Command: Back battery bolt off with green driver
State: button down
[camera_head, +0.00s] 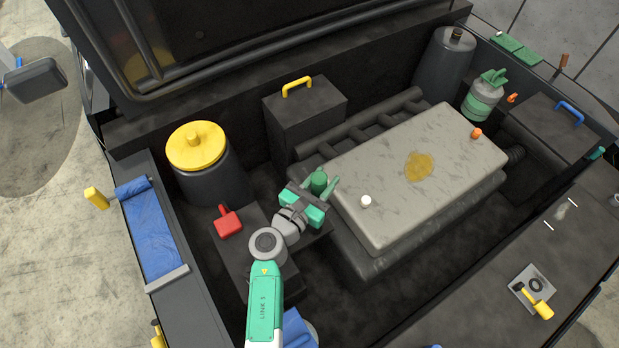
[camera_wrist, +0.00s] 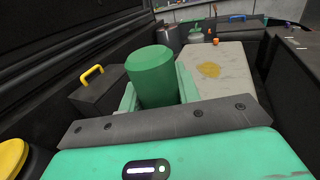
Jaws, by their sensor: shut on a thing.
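My gripper (camera_head: 324,188) is shut on the green driver, a green cylinder (camera_head: 319,180) that stands up between the fingers. The wrist view shows the driver's broad round end (camera_wrist: 151,75) filling the space between my gripper's green fingers (camera_wrist: 155,98). The driver's lower end is hidden. A dark box (camera_head: 243,248), which looks like the battery, lies just left of and below my gripper. A red piece (camera_head: 228,222) sits on its top. My arm covers part of the box, and I cannot make out the back battery bolt.
A black box with a yellow handle (camera_head: 297,87) stands behind. A yellow-capped cylinder (camera_head: 196,147) stands left. The raised hood (camera_head: 230,40) bounds the back.

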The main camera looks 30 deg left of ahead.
jog(key=shift+a+f+b, duration=0.1)
jog(key=shift+f+b, duration=2.4)
jog(key=shift+f, duration=0.25)
jog(key=shift+f, duration=0.1)
jog(key=shift+f+b, duration=1.55)
jog(key=shift+f, duration=0.05)
jog(key=c, duration=1.8)
grip_release()
grip_shut()
